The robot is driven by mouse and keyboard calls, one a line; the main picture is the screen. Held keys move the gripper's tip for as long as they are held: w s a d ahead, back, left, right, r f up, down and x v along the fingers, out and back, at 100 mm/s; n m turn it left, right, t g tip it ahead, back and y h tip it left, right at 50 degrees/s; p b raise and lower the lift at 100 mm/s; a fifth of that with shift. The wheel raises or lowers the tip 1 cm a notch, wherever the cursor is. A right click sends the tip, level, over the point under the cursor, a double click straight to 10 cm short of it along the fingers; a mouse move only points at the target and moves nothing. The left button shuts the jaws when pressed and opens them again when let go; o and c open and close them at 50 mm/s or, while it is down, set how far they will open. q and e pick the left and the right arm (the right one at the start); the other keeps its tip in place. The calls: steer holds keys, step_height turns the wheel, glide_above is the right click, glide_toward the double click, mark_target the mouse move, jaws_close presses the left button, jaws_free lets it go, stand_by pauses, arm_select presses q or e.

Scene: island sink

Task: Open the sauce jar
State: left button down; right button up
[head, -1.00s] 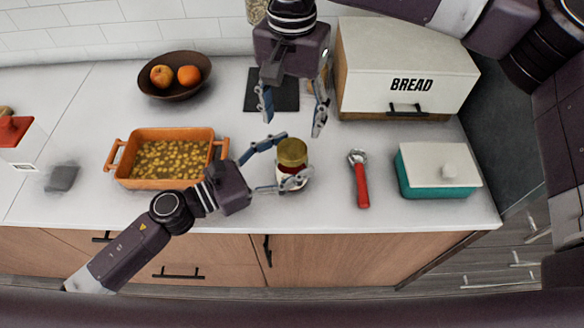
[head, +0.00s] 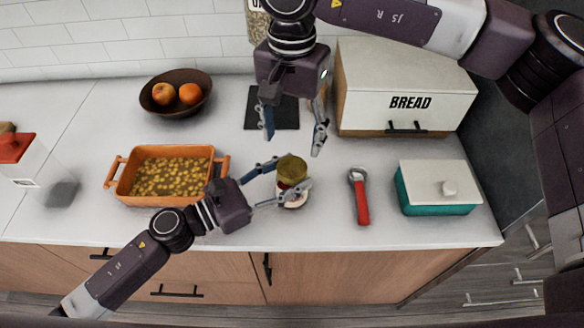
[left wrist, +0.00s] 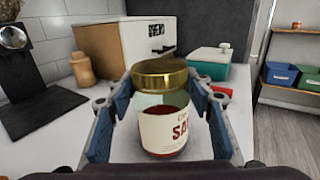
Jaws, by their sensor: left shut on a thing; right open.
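The sauce jar stands upright on the white counter near its front edge, with a gold lid (head: 292,169) on top; the left wrist view shows its white label and red sauce (left wrist: 167,130). My left gripper (head: 281,182) is shut around the sides of the jar, below the lid. The lid sits on the jar in the left wrist view (left wrist: 160,75). My right gripper (head: 293,139) points down, open and empty, above and behind the jar, its fingertips apart from the lid.
An orange baking dish (head: 118,188) stands left of the jar. A red-handled tool (head: 361,205) and a teal box with white lid (head: 437,207) lie to the right. Behind are a bread box (head: 405,85), a dark bowl (head: 176,106) of fruit and a black board (head: 285,117).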

mark_target(292, 167)
steer(key=m, duration=2)
steer(key=shift+m, duration=0.4)
steer(key=m, duration=0.6)
steer(key=shift+m, duration=0.3)
steer(key=m, duration=0.5)
steer(key=shift+r, duration=0.1)
steer(key=m, duration=1.2)
steer(key=shift+f, duration=0.5)
step_height(292, 167, down, 7)
